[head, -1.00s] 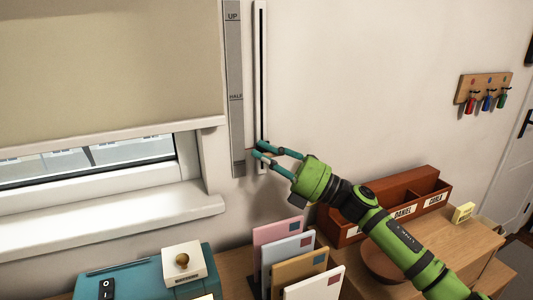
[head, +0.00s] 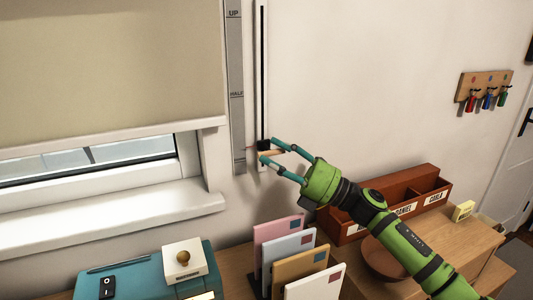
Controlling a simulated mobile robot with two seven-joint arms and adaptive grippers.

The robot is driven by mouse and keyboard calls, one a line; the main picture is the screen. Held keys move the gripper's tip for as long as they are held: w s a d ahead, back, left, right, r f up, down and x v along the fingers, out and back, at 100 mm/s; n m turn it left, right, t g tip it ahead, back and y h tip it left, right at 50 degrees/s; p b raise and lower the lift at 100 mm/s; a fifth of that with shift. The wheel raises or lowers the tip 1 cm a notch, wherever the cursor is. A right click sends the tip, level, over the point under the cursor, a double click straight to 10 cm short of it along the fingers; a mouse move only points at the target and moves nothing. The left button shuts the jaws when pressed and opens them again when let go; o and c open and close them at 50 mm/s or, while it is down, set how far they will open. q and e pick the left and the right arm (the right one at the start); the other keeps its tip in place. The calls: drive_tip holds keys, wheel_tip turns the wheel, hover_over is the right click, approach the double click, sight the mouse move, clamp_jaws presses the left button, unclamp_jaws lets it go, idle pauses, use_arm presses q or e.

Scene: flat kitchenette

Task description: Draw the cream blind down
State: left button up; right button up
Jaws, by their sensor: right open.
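The cream blind (head: 105,60) hangs over the upper part of the window, with a strip of glass (head: 90,160) showing below its lower edge. To its right, a dark slider with a pale wooden handle (head: 268,152) sits low on a white upright track (head: 262,80). A grey scale (head: 236,60) beside the track reads UP at the top and HALF midway; the slider is well below HALF. My right gripper (head: 269,151) is open, its teal fingers above and below the handle; I cannot tell whether they touch it. My left gripper is not in view.
Below stand a letter rack with several coloured envelopes (head: 290,262), a teal box (head: 135,272) with a switch, and a reddish-brown organiser (head: 430,181). A key rack (head: 484,87) hangs at right. The wall between is clear.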

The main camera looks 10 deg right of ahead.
drive_tip(key=v, duration=1)
